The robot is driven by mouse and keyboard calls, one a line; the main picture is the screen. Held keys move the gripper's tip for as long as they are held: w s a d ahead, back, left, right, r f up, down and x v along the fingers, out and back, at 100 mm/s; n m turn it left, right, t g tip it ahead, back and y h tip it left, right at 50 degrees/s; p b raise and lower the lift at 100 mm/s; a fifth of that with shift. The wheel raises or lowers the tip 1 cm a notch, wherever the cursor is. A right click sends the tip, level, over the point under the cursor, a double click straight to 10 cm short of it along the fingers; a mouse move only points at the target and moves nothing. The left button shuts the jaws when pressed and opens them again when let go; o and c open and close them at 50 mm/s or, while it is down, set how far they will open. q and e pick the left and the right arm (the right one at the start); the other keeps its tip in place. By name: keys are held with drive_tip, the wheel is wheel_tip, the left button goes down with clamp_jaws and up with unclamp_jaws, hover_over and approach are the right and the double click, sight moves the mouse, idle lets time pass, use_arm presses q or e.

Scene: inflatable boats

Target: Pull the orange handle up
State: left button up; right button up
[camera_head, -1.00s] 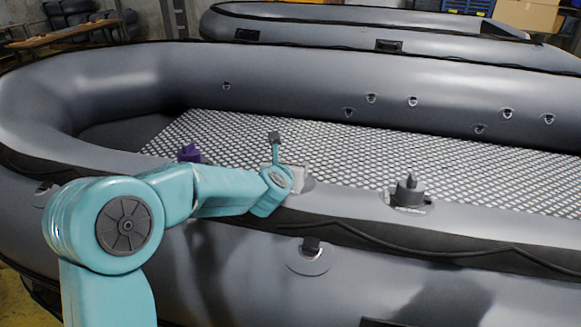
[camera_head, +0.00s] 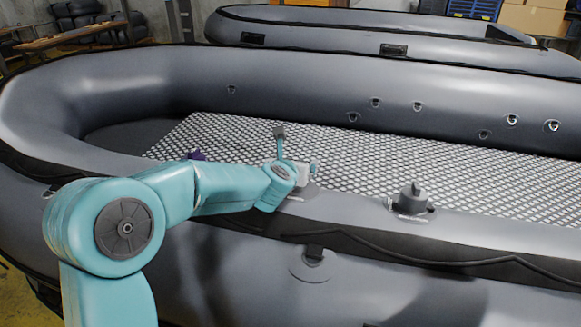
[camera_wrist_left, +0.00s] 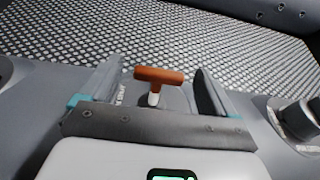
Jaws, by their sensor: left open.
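The orange handle (camera_wrist_left: 159,76) is a T-shaped grip on a short pale stem, on the grey tube of the near inflatable boat (camera_head: 380,222). My left gripper (camera_wrist_left: 156,68) is open in the left wrist view, with one finger on each side of the handle and gaps between. The fingers do not close on it. In the head view my left gripper (camera_head: 306,172) is over the boat's near tube, and the handle cannot be made out there. My right gripper is not in view.
A dark grey valve fitting (camera_head: 412,197) stands on the tube to the right of my gripper. A purple fitting (camera_head: 196,155) is partly hidden behind my left arm. A second boat (camera_head: 330,32) lies behind. The patterned floor (camera_head: 400,165) is clear.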

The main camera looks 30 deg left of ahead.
use_arm(q)
drive_tip(key=v, duration=1.6)
drive_tip(key=shift+s+b, duration=0.2)
drive_tip(key=shift+b, duration=0.1)
drive_tip(key=shift+s+d+r, duration=0.1)
drive_tip(key=shift+r, duration=0.1)
drive_tip(key=shift+r, duration=0.1)
